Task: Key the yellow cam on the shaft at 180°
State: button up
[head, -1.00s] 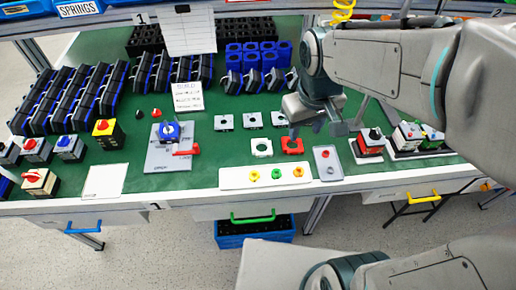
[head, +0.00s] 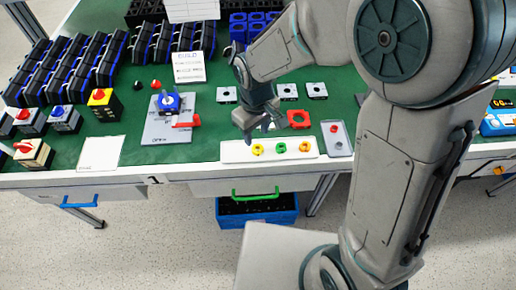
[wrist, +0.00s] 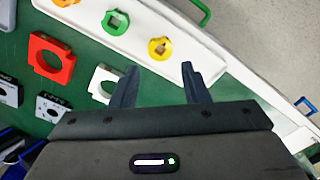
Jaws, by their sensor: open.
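The yellow cam (head: 257,149) lies at the left end of a white tray (head: 235,153). In the wrist view the yellow cam (wrist: 160,48) is just beyond my fingertips, roughly midway between them. My gripper (head: 258,132) is open and empty above the tray's back edge; its fingers (wrist: 159,73) also show in the wrist view. A blue switch body (head: 168,103) with a pale upright part on top stands on a grey plate (head: 160,133) to the left. A red handle (head: 187,121) sits at its lower right. The shaft's key direction is too small to tell.
A green cam (head: 280,148) and an orange cam (head: 305,146) share the tray. A red square frame (head: 299,119) and a white one (wrist: 104,84) lie behind it. A grey tray (head: 336,138) with a red part is at right. Green bench is clear between plate and tray.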

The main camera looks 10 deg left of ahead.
aim_at(257, 145)
jog(key=f, duration=0.4)
jog(key=shift+s+d+f, duration=0.1)
jog(key=shift+s+d, duration=0.05)
jog(key=shift+s, duration=0.1)
jog(key=shift+f, duration=0.65)
jog(key=c, duration=0.7)
jog(key=shift+r, duration=0.1)
